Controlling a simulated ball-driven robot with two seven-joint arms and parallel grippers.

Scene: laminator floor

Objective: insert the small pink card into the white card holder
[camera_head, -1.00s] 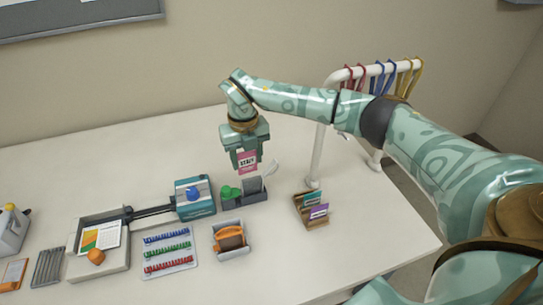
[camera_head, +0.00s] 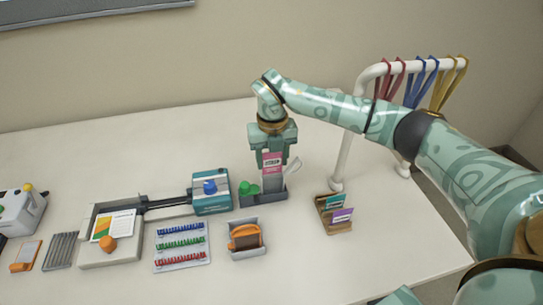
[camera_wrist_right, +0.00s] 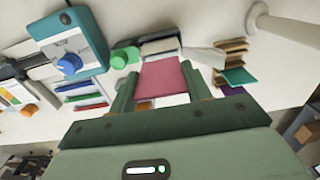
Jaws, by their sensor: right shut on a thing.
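The small pink card (camera_head: 272,162) has dark print on its face and hangs upright below my right gripper (camera_head: 271,160). The gripper is shut on its upper part. In the right wrist view the card (camera_wrist_right: 163,80) spans between the two fingers of the gripper (camera_wrist_right: 160,93), showing a plain pink side. Just below the card stands a dark grey tray (camera_head: 262,200) with a green piece and a grey block. A white tilted piece (camera_head: 294,165), perhaps the white card holder, rises at its right; it also shows in the wrist view (camera_wrist_right: 205,57). Contact with the card is unclear. My left gripper is out of view.
A blue-topped machine (camera_head: 211,192) stands left of the tray. A wooden rack (camera_head: 336,225) with teal and purple cards stands to the right, near a white rail (camera_head: 345,150) with colored lanyards. An orange-handled item (camera_head: 246,238) sits in front. Table behind the tray is clear.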

